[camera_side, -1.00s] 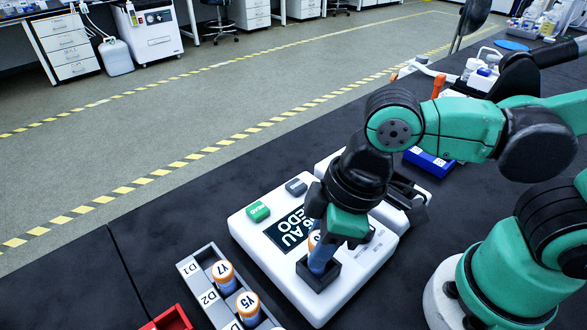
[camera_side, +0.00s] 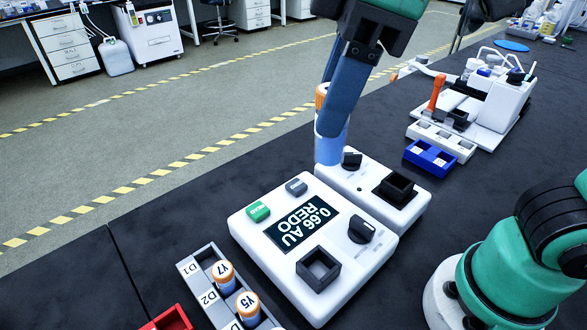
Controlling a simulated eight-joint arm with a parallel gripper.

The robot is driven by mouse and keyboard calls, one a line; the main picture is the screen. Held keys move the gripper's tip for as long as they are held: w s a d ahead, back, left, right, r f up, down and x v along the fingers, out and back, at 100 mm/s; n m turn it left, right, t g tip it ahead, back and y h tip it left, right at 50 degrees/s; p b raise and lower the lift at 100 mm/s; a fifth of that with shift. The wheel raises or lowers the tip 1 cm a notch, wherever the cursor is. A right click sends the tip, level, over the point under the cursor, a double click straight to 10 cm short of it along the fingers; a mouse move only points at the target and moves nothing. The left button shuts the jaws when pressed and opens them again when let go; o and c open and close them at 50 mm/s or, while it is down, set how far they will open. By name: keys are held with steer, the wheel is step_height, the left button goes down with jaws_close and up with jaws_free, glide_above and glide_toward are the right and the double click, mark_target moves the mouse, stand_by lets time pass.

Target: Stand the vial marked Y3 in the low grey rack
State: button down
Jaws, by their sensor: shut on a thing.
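My gripper (camera_side: 340,118) is shut on a vial (camera_side: 329,150) with an orange cap and a blue lower part. The grey rack (camera_side: 203,266) lies at the bottom left, partly cut off by the frame. It carries row labels D1 and D2 and holds orange-capped vials that look marked Y7 (camera_side: 223,276) and Y5 (camera_side: 247,308). The rest of the rack is out of view.
The white instrument (camera_side: 288,277) has an empty black square well (camera_side: 318,268), a knob and a display reading 0.66 AU REDO. A second white unit (camera_side: 412,212) with a black well stands behind. A blue rack (camera_side: 430,158) and a red container (camera_side: 170,320) lie nearby.

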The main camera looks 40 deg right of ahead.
steer(key=shift+w+a+r, duration=0.1)
steer(key=shift+w+a, duration=0.15)
steer(key=shift+w, duration=0.1)
steer(key=shift+w+a+f+n+g+y, duration=0.15)
steer(key=shift+w+a+f+n, duration=0.6)
steer(key=shift+w+a+f, duration=1.9)
steer(key=shift+w+a+f+n+g+y, duration=0.2)
steer(key=shift+w+f+n, duration=0.95)
steer(key=shift+f, duration=3.2)
steer(key=shift+w+a+f+n+g+y, duration=0.15)
steer(key=shift+w+a+f+n, duration=0.15)
steer(key=shift+w+a+f, duration=2)
steer(key=shift+w+d+f, duration=0.1)
steer(key=shift+d+f, duration=0.15)
steer(key=shift+f, duration=0.65)
steer(key=shift+w+d+f, duration=0.1)
steer(key=shift+d+f, duration=0.1)
steer(key=shift+f, duration=0.65)
steer(key=shift+d+f, duration=0.25)
steer(key=shift+f, duration=0.65)
steer(key=shift+c, duration=2.1)
jaws_free()
